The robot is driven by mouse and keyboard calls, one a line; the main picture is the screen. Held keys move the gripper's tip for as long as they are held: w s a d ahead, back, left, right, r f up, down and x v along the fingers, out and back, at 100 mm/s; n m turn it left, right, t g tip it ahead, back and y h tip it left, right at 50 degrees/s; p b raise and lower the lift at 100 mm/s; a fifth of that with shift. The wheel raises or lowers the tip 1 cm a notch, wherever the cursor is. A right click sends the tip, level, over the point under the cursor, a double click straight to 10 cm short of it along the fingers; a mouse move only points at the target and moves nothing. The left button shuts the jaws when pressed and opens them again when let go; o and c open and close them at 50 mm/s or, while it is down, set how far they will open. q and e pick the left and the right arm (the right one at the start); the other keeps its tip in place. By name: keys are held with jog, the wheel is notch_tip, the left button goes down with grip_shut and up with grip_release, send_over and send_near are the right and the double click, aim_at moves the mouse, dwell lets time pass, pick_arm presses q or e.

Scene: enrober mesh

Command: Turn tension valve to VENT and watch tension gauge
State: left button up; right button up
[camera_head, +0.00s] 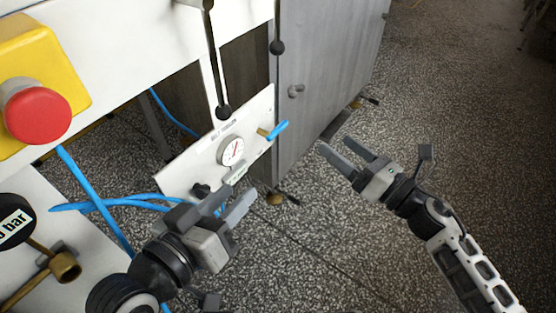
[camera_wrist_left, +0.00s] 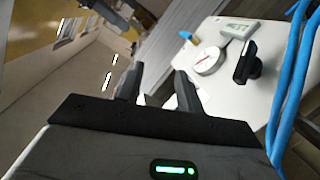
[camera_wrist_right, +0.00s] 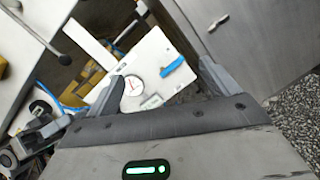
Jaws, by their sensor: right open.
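The white tension panel (camera_head: 185,168) carries a round gauge (camera_head: 231,150) with a red needle; its reading is too small to tell. A blue-handled valve (camera_head: 276,131) sits at the panel's right edge and a black knob (camera_head: 201,190) at its lower left. I cannot read a VENT mark. The left wrist view shows the gauge (camera_wrist_left: 209,61), black knob (camera_wrist_left: 247,62) and blue handle (camera_wrist_left: 186,36). My left gripper (camera_head: 241,194) is open and empty, just below the panel near the knob. My right gripper (camera_head: 336,147) is open and empty, right of the blue handle and apart from it.
A yellow box with a red button (camera_head: 38,115) stands at the left. A grey cabinet (camera_head: 325,65) stands behind. The speckled floor at the right is clear.

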aim_at(279, 131)
notch_tip(279, 131, down, 5)
jog(key=w+n+g+y+b, duration=0.1)
jog(key=n+g+b, duration=0.15)
jog(key=n, duration=0.45)
jog(key=shift+g, duration=0.25)
jog(key=b+x, duration=0.1)
jog(key=x, duration=1.3)
jog(key=shift+w+a+b, duration=0.15)
jog(key=shift+a+b, duration=0.15)
jog(key=shift+w+a+r, duration=0.1)
jog(key=shift+w+a, duration=0.25)
jog(key=shift+a, duration=0.15)
jog(key=shift+w, duration=0.1)
pick_arm(q)
jog(key=shift+w+d+r+m+t+h, duration=0.3)
jog(key=shift+w+d+t+h, duration=0.1)
jog(key=shift+t+h, duration=0.45)
pick_arm(e)
jog(key=c, duration=1)
